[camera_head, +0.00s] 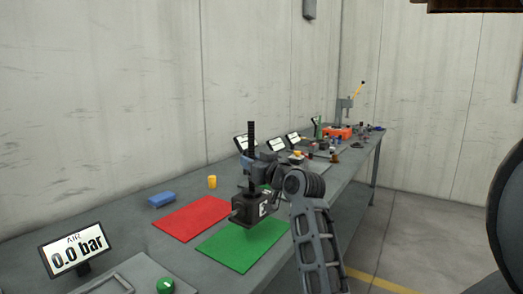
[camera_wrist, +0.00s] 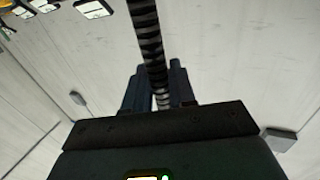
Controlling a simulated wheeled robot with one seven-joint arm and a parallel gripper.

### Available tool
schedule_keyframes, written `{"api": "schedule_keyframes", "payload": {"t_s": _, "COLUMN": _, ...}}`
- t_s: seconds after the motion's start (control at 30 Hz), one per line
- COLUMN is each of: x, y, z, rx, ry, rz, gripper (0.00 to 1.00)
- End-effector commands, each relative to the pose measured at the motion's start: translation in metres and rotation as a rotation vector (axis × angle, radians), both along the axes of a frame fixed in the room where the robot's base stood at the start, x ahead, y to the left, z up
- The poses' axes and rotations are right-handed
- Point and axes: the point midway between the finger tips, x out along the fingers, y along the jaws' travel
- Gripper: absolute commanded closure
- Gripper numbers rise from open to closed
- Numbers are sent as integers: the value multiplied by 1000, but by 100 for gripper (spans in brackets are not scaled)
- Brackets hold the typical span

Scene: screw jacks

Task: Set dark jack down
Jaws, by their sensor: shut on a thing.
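The dark jack (camera_head: 254,207) has a black boxy body and a tall threaded spindle (camera_head: 251,142). It is upright over the back part of the green mat (camera_head: 241,250), close to the red mat. I cannot tell whether its base touches the mat. My gripper (camera_head: 252,175) is shut on the jack's spindle above the body, and the arm partly hides it. In the wrist view the threaded spindle (camera_wrist: 150,40) passes between the two dark fingers of my gripper (camera_wrist: 158,90).
A red mat (camera_head: 192,217) lies left of the green one. A pressure display (camera_head: 75,250), a grey tray (camera_head: 122,282) and a green knob (camera_head: 166,285) are at the front left. Cluttered stations line the bench further right.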

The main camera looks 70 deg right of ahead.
Motion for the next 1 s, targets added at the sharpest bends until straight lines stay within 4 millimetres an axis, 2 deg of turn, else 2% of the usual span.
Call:
{"api": "schedule_keyframes", "payload": {"t_s": 0.03, "x": 2, "y": 7, "z": 5, "rx": -11, "ry": -13, "rz": 1, "gripper": 100}}
{"api": "schedule_keyframes", "payload": {"t_s": 0.3, "x": 8, "y": 22, "z": -5, "rx": -13, "ry": -14, "rz": -1, "gripper": 100}}
{"api": "schedule_keyframes", "payload": {"t_s": 0.47, "x": 9, "y": 23, "z": -12, "rx": -12, "ry": -13, "rz": -2, "gripper": 100}}
{"api": "schedule_keyframes", "payload": {"t_s": 0.73, "x": 8, "y": 22, "z": -40, "rx": -11, "ry": -13, "rz": -2, "gripper": 100}}
{"api": "schedule_keyframes", "payload": {"t_s": 1.0, "x": 9, "y": 22, "z": -46, "rx": -13, "ry": -16, "rz": -3, "gripper": 100}}
